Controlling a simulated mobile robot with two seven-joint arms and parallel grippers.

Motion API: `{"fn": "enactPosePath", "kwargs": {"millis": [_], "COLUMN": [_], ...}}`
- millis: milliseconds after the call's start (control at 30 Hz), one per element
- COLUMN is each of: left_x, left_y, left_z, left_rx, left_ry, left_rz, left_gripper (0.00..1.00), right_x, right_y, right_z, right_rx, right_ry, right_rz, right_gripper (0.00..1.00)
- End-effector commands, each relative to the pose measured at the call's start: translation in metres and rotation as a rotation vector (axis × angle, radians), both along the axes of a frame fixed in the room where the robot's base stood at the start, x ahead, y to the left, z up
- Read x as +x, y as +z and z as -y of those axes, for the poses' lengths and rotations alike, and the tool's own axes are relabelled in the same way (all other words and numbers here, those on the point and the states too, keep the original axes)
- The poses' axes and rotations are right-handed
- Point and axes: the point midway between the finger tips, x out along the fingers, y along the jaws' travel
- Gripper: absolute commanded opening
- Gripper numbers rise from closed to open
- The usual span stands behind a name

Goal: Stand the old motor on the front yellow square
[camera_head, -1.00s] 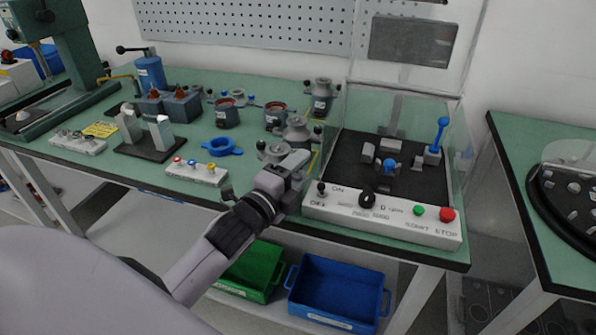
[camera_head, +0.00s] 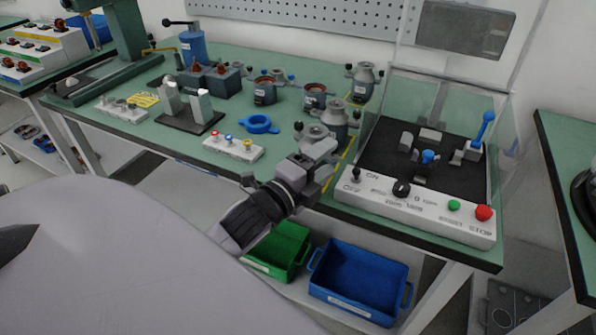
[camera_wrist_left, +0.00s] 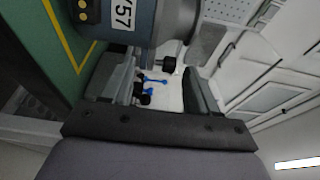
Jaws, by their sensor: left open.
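My left gripper (camera_head: 322,165) is at the front edge of the green bench, left of the test stand. Just behind it a grey motor with a flanged top (camera_head: 313,134) stands upright, its lower part hidden by the gripper. A second motor (camera_head: 335,113) stands close behind that one. In the left wrist view the open jaws (camera_wrist_left: 152,92) face a blue-grey motor body (camera_wrist_left: 150,20) with a label reading "57". I cannot tell whether they touch it. Yellow tape lines (camera_head: 342,168) show beside the motors; the wrist view also shows a yellow line (camera_wrist_left: 66,40). The squares are mostly hidden.
The test stand (camera_head: 465,228) with clear walls is right of the gripper. A green crate (camera_head: 290,232) and a blue crate (camera_head: 404,290) are below the front edge.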

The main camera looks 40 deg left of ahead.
Motion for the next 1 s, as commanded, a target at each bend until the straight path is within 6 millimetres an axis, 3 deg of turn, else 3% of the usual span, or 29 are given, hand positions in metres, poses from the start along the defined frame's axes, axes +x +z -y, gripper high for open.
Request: {"fn": "enactPosePath", "kwargs": {"millis": [400,767,867,1000], "left_x": [-0.062,-0.084,-0.087,-0.097], "left_y": [-0.002,-0.005,-0.028,-0.092], "left_z": [-0.002,-0.002,0.001,0.016], "left_rx": [0.0,-0.026,-0.148,-0.503], "left_ry": [0.0,0.0,0.004,0.039], "left_rz": [-0.002,-0.014,-0.075,-0.249], "left_gripper": [0.59,0.59,0.59,0.59], "right_x": [0.0,0.0,0.001,0.001], "right_y": [-0.005,-0.004,-0.004,-0.004], "right_z": [0.0,0.0,0.0,-0.001], "right_rx": [0.0,0.002,0.002,0.003], "right_ry": [-0.001,-0.001,-0.001,0.0], "right_rz": [-0.006,-0.004,-0.004,-0.004], "right_gripper": [0.37,0.37,0.37,0.37]}}
